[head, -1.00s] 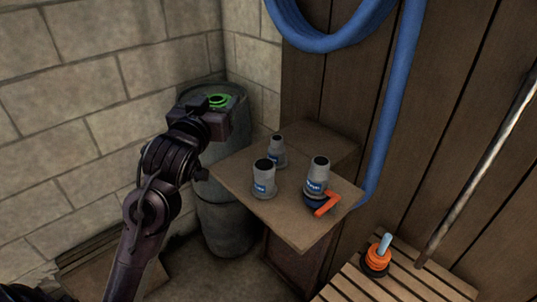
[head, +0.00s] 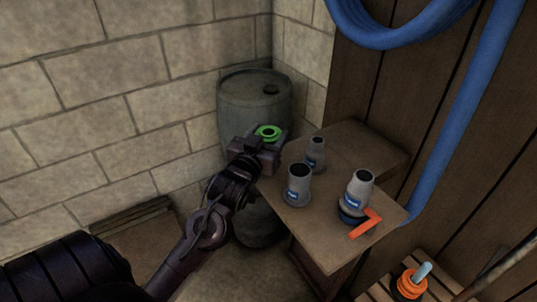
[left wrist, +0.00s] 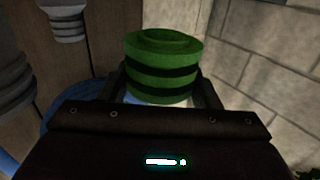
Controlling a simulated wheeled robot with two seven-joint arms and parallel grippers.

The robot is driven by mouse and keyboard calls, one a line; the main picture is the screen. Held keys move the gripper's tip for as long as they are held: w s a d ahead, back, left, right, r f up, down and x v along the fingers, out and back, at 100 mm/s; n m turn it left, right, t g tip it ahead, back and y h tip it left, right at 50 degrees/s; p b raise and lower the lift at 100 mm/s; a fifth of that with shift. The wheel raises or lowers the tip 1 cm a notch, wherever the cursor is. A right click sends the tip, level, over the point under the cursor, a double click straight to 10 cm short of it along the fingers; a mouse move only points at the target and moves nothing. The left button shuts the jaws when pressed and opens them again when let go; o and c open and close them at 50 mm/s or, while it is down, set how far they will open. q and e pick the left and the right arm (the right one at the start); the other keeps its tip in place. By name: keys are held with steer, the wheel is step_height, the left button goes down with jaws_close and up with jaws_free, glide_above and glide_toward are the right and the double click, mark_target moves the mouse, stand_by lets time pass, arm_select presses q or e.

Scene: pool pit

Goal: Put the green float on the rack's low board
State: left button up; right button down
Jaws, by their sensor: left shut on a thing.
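The green float (head: 268,132) is a ringed green piece held at the end of my left arm. My left gripper (head: 262,146) is shut on it, in front of the barrel and beside the table's left edge in the head view. In the left wrist view the float (left wrist: 163,68) stands between the two fingers, with a pale blue part below its rings. A low slatted wooden surface (head: 375,294) shows at the bottom right and another slatted piece (head: 130,222) lies low by the left wall. I cannot tell which belongs to the rack. My right gripper is out of view.
A wooden table (head: 322,232) carries several grey bottles (head: 298,184) and an orange angled piece (head: 366,224). A grey barrel (head: 252,96) stands behind. An orange float (head: 408,286) sits on the right slats. A blue hose (head: 462,110) hangs on the wooden wall.

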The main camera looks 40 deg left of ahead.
arm_select(q)
steer(key=shift+f, duration=3.05)
steer(key=o, duration=1.1)
steer(key=shift+f, duration=0.15)
steer(key=shift+c, duration=0.2)
